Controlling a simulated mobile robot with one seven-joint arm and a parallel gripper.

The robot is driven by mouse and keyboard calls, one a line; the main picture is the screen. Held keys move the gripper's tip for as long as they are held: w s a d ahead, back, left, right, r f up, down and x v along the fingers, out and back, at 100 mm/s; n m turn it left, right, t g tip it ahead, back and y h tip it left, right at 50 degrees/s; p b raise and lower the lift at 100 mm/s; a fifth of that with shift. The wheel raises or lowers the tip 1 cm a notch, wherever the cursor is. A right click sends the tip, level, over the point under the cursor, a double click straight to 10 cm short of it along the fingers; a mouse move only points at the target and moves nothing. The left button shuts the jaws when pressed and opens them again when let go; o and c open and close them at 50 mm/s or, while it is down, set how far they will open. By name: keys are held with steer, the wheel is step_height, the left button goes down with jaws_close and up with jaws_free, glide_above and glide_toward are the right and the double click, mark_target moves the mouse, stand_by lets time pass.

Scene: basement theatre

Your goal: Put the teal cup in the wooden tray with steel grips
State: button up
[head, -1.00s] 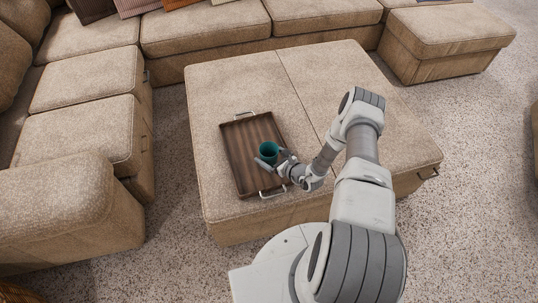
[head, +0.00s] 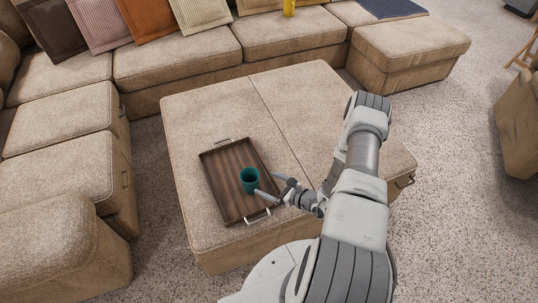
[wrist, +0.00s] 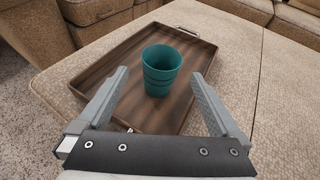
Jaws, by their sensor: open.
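The teal cup (head: 250,180) stands upright on the floor of the wooden tray (head: 222,166), toward its right side in the head view. The tray has steel grips at its two ends and lies on a beige ottoman. In the wrist view the cup (wrist: 161,70) stands inside the tray (wrist: 97,78), a little beyond my fingertips. My gripper (head: 267,184) is open and empty at the tray's near right edge. In the wrist view its fingers (wrist: 160,75) are spread wide, one on each side of the cup's line and apart from it.
The ottoman top (head: 310,115) is bare around the tray. A beige sofa (head: 180,60) with several cushions runs along the back and left. A yellow object (head: 289,8) stands on the sofa at the back. Speckled carpet (head: 160,180) surrounds the ottoman.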

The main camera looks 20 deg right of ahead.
steer(key=w+a+r+n+g+y, duration=0.2)
steer(key=a+r+n, duration=0.15)
steer(key=r, duration=0.55)
steer(key=w+a+r+n+g+y, duration=0.25)
steer(key=r+n, duration=0.25)
steer(key=r, duration=0.4)
steer(key=s+a+r+n+g, duration=0.2)
steer(key=s+r+n, duration=0.15)
steer(key=r, duration=0.35)
steer(key=s+a+r+n+g, duration=0.2)
steer(key=a+r+n+g, duration=0.1)
steer(key=r+n, duration=0.25)
steer(key=s+d+r+n+t+h, duration=0.3)
steer(key=s+r+n+h, duration=0.8)
steer(key=s+r, duration=0.8)
steer(key=shift+d+r+n, duration=0.4)
steer(key=shift+r+n, duration=0.15)
steer(key=shift+r, duration=0.3)
steer(key=shift+w+r, duration=0.1)
